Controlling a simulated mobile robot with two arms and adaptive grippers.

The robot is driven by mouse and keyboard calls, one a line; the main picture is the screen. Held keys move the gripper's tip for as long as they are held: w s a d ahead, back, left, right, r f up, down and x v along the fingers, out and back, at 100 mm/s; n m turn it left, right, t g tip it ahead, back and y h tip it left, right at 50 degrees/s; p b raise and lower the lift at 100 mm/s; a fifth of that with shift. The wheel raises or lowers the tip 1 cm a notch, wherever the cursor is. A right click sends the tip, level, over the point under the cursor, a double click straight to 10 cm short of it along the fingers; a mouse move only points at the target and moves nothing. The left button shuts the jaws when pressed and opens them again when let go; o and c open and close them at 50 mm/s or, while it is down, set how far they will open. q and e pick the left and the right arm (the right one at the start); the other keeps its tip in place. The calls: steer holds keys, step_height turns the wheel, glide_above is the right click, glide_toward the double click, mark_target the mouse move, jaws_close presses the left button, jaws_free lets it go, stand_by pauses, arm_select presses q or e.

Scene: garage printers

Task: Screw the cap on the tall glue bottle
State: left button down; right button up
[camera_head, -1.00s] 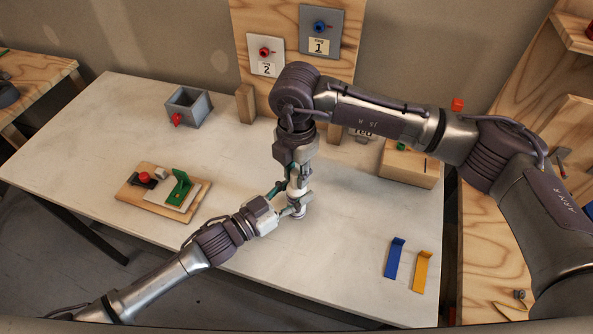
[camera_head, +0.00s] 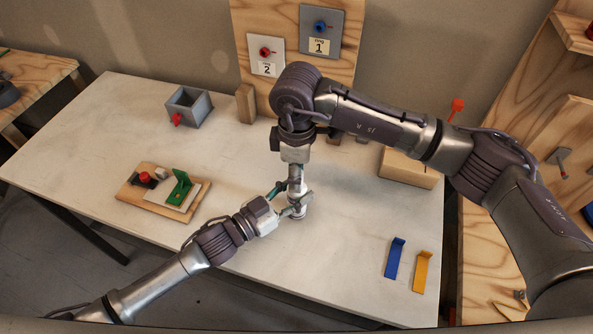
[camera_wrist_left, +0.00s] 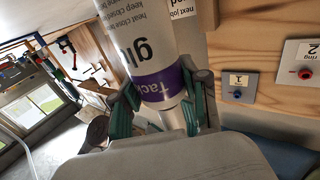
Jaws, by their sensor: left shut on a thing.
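The tall glue bottle (camera_head: 297,187) is white and stands upright near the middle of the table. In the left wrist view the bottle (camera_wrist_left: 147,45) shows its printed label and a purple band. My right gripper (camera_head: 296,160) points straight down directly over the bottle's top. Its fingertips, the cap and the bottle's neck cannot be made out, so its grip cannot be told.
A board with a green bracket (camera_head: 180,187) lies left of the bottle. A grey open box (camera_head: 188,107) stands behind it. A blue bracket (camera_head: 395,258) and a yellow bracket (camera_head: 422,271) lie at the front right. A wooden block (camera_head: 408,169) is at the back right.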

steer(key=shift+r, duration=0.1)
steer(key=shift+r, duration=2.15)
steer(key=shift+c, duration=0.4)
